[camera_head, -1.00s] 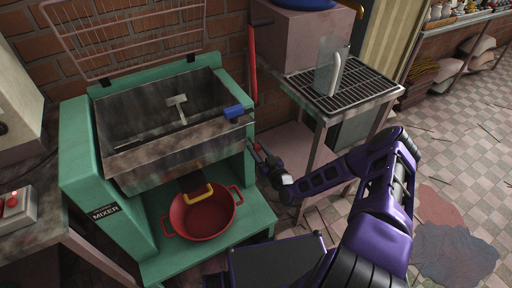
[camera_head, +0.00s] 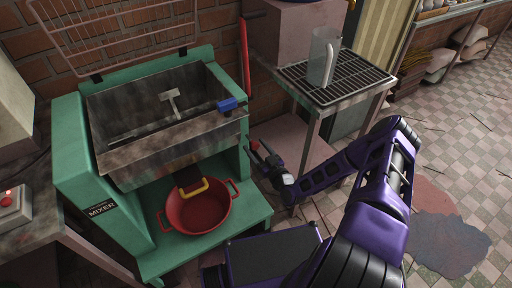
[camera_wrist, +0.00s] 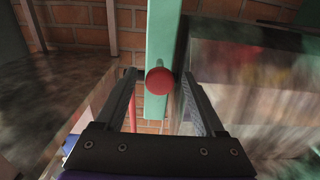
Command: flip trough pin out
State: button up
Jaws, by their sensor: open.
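The green mixer (camera_head: 72,160) holds a grimy metal trough (camera_head: 180,142) with a grey paddle (camera_head: 171,97) inside. A round red knob (camera_wrist: 158,81), which I take for the trough pin, sits in front of a green upright of the mixer in the wrist view. My gripper (camera_head: 262,150) is beside the mixer's right side in the head view. In the wrist view my gripper (camera_wrist: 160,88) is open, one finger on each side of the knob. I cannot tell whether either finger touches it.
A red pot (camera_head: 198,208) stands on the mixer's base below the trough. A blue handle (camera_head: 229,104) is at the trough's right rim. A metal table (camera_head: 345,105) with a grille and clear jug (camera_head: 321,60) stands right of my gripper. Tiled floor lies further right.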

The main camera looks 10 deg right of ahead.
jog(key=p+v, duration=0.1)
jog(key=v, duration=1.6)
